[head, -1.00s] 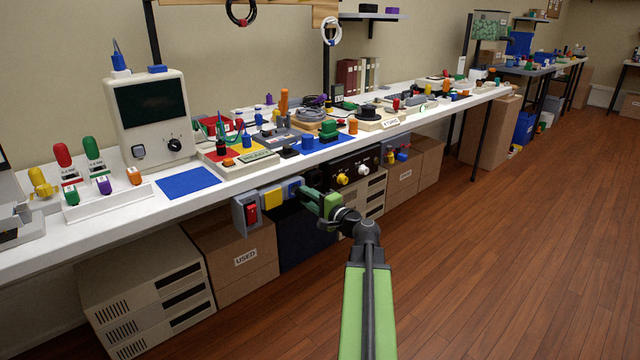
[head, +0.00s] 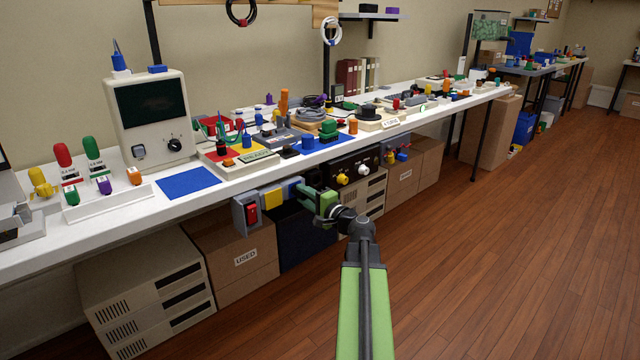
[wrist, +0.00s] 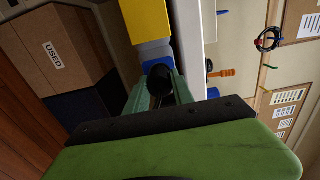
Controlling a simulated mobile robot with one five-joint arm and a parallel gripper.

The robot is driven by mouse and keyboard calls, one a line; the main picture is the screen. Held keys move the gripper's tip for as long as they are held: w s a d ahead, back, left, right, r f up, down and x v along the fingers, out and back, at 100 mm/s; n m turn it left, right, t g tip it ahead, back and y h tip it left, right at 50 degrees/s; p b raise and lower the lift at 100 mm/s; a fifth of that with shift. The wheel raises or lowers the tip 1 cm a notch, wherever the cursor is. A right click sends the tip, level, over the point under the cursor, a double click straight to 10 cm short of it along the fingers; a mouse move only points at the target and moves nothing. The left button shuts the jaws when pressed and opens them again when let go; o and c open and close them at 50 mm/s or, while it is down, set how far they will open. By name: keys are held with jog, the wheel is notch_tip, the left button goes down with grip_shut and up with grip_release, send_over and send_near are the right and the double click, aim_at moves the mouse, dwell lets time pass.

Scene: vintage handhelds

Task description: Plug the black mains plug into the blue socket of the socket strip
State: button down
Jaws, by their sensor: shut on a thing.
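The socket strip (head: 240,214) is fixed along the front edge of the bench, with a red switch, a yellow socket (head: 272,197) and the blue socket (head: 292,187) at its right. In the wrist view the blue socket (wrist: 154,50) lies just beyond the black mains plug (wrist: 160,79). My gripper (head: 305,193) is at the right end of the strip, close to the blue socket. Its green jaws are shut on the black plug. The plug's front is hidden, so I cannot tell whether it touches the socket or is in it.
The white bench top (head: 228,185) runs just above my gripper and carries many small items. A black panel with knobs (head: 352,168) is to the right under the bench. Cardboard boxes (head: 243,250) stand below. The wooden floor in front is clear.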

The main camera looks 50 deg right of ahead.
aim_at(305, 196)
jog(key=shift+w, duration=0.5)
jog(key=c, duration=1)
grip_release()
jog(key=shift+s, duration=0.1)
jog(key=shift+s+a, duration=0.2)
jog(key=shift+s, duration=2.75)
